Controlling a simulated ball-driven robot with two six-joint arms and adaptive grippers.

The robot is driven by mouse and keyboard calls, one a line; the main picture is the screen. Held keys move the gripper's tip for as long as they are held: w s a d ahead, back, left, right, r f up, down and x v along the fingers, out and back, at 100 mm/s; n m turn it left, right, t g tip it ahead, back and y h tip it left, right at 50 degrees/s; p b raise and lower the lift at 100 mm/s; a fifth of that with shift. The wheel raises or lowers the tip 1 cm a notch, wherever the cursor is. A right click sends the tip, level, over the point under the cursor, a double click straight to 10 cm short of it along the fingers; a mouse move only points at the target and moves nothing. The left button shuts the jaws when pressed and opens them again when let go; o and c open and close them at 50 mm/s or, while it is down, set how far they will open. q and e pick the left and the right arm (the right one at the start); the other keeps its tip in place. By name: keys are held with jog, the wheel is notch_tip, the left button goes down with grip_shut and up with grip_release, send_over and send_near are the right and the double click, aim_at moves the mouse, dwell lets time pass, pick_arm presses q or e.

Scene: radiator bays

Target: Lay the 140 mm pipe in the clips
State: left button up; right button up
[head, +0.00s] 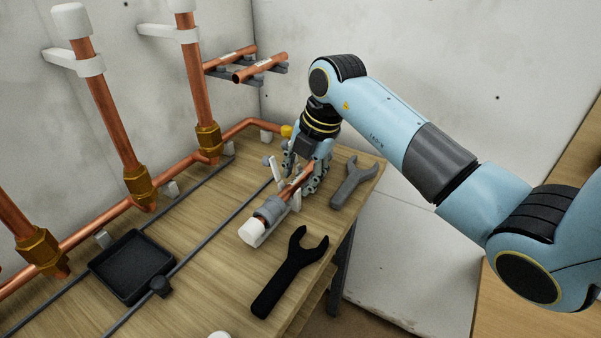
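A short copper pipe (297,188) is at the right side of the bench, running from a grey fitting (270,210) back towards my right gripper. White clips (277,168) stand beside it, and the clip jaws partly hide it. A white-capped end (252,231) lies in front of the fitting. My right gripper (306,178) points down at the pipe's back part, with fingers on both sides of it. Whether the fingers press on the pipe, and whether it is seated in the clips, I cannot tell. My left gripper is not in view.
Two labelled copper pipes (260,67) lie on a rack at the back wall. A black wrench (289,272) and a grey wrench (353,183) lie near the bench's right edge. A black tray (132,267) is at left. Upright copper pipes (107,115) stand along the left wall.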

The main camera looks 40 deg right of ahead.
jog(key=shift+o, duration=0.3)
jog(key=shift+r, duration=0.1)
jog(key=v, duration=1.2)
